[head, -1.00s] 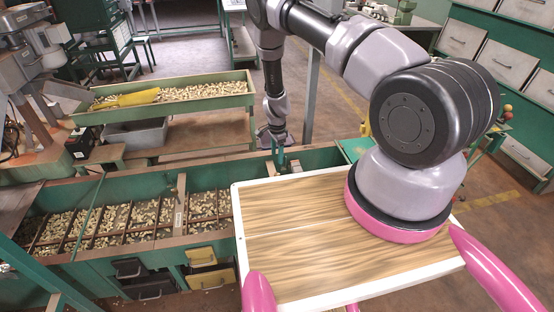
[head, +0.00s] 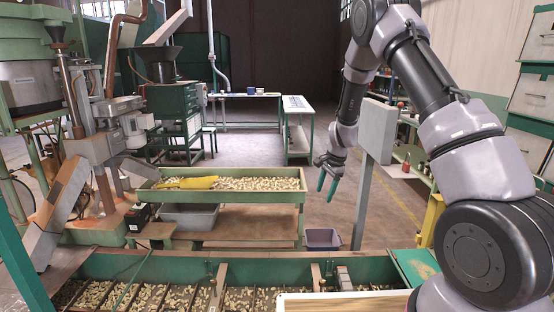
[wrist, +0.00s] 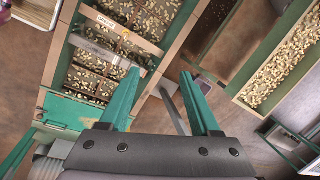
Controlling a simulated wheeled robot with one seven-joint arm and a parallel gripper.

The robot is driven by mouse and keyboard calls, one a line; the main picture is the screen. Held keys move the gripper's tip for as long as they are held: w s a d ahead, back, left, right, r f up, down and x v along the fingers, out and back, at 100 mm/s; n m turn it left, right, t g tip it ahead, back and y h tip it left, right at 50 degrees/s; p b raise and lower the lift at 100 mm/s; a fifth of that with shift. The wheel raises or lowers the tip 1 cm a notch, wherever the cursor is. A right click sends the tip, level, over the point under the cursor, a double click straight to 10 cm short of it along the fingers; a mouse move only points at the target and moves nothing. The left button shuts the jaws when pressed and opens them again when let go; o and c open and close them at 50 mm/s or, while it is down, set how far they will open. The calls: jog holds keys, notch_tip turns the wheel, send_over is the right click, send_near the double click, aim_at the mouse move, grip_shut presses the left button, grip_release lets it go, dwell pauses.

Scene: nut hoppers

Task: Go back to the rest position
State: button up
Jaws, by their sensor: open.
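My gripper (head: 328,183) hangs in the air at the right of the head view, to the right of the far nut tray and above the floor. Its two green fingers point down, apart, with nothing between them. In the wrist view my gripper (wrist: 160,95) also shows open and empty, above the edge of the green hopper bench (wrist: 165,60). My arm rises in an arch from the lower right of the head view. No task object is held.
The hopper bench (head: 170,264) with nuts runs across the front. A nut tray (head: 222,196) with a yellow scoop (head: 190,183) stands behind it. A grey post with a panel (head: 376,130) stands close to my gripper's right. Machines (head: 95,140) fill the left.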

jog(key=s+d+r+n+t, duration=0.1)
jog(key=s+r, duration=0.3)
jog(key=r, duration=0.5)
jog(key=s+d+r+n+t+y, duration=0.1)
jog(key=s+r, duration=0.2)
jog(key=r, duration=0.5)
jog(key=s+d+r+n, duration=0.15)
jog(key=s+r, duration=0.25)
jog(key=r, duration=0.5)
jog(key=s+d+r+n+t, duration=0.1)
jog(key=s+r, duration=0.2)
jog(key=s, duration=0.4)
jog(key=s+d+r+n+t, duration=0.1)
jog(key=s+r, duration=0.3)
jog(key=s, duration=0.4)
jog(key=s+d+r+n+t+h, duration=0.1)
jog(key=s+r, duration=0.3)
jog(key=s, duration=0.4)
jog(key=shift+d+n, duration=0.3)
jog(key=shift+n, duration=0.55)
